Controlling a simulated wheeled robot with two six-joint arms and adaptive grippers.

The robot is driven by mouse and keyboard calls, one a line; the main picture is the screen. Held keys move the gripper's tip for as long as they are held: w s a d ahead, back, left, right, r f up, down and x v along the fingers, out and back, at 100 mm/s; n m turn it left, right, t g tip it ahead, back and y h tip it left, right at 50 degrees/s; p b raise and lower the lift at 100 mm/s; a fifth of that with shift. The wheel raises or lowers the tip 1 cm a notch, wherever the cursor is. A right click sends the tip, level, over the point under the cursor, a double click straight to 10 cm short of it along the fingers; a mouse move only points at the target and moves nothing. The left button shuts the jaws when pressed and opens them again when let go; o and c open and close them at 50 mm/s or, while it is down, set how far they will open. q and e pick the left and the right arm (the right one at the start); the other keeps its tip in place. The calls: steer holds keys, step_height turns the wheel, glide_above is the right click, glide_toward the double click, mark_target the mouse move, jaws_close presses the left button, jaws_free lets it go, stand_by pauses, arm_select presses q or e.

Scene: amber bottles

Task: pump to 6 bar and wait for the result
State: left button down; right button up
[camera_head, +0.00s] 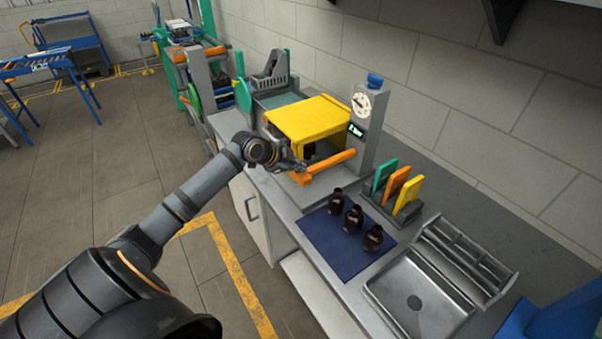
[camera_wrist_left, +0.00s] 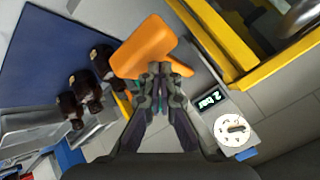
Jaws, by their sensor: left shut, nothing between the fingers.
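The orange lever (camera_head: 330,166) sticks out at the front of a machine with a yellow cover (camera_head: 300,120). It also shows in the wrist view (camera_wrist_left: 145,46). My left gripper (camera_head: 298,167) is shut and empty at the lever's left end; in the wrist view its fingertips (camera_wrist_left: 161,70) overlap the lever's edge, and I cannot tell whether they touch. A round white gauge (camera_head: 362,104) sits on the grey post, with a small display (camera_head: 356,130) below it. In the wrist view the display (camera_wrist_left: 209,101) reads "2 bar". My right gripper is not in view.
Three dark amber bottles (camera_head: 353,219) stand on a blue mat (camera_head: 325,243). Behind them is a rack with green, orange and yellow plates (camera_head: 398,187). A metal tray (camera_head: 415,302) lies at the right. The floor to the left is open.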

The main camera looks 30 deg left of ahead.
mark_target(296, 177)
arm_select(q)
steer(key=shift+f, duration=0.4)
steer(key=shift+f+b, duration=0.8)
stand_by(0.7)
steer(key=shift+f+b, duration=0.9)
steer(key=shift+f, duration=0.5)
stand_by(0.9)
stand_by(0.5)
steer(key=shift+r+p, duration=2.7)
steer(key=shift+r, duration=0.5)
step_height(296, 177, up, 5)
steer(key=p, duration=0.4)
